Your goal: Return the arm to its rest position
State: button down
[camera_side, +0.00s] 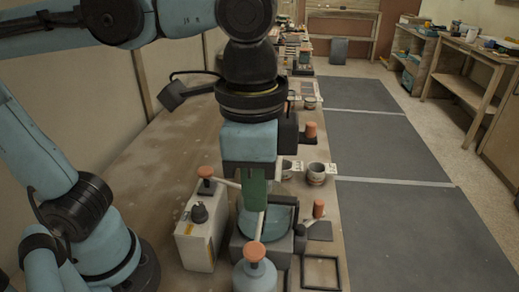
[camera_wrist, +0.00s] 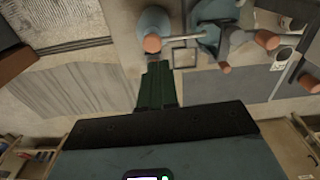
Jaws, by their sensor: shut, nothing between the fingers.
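My gripper (camera_side: 253,207) points down over the long workbench (camera_side: 150,165) in the side view. Its green fingers are together with nothing between them. In the wrist view the fingers (camera_wrist: 155,68) show as one green block near the middle. In the side view they overlap a blue bowl-like vessel (camera_side: 281,216); I cannot tell whether they touch it. My blue arm arches in from the left, above the bench.
A white canister (camera_side: 195,245) stands left of my gripper. A blue vessel with an orange-topped handle (camera_side: 255,275) stands in front. Cups (camera_side: 316,174) and a black frame (camera_side: 321,271) lie to the right. Grey floor panels (camera_side: 390,150) lie beyond; the bench's left part is clear.

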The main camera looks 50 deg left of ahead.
jog(key=w+a+f+n+t, duration=0.3)
jog(key=w+a+f+n, duration=0.1)
jog(key=a, duration=0.5)
jog(key=w+a+f+n+t, duration=0.4)
jog(key=w+a+f, duration=0.1)
jog(key=a, duration=0.4)
jog(key=shift+w+f, duration=0.15)
jog(key=shift+f, duration=0.3)
jog(key=c, duration=1.8)
grip_release()
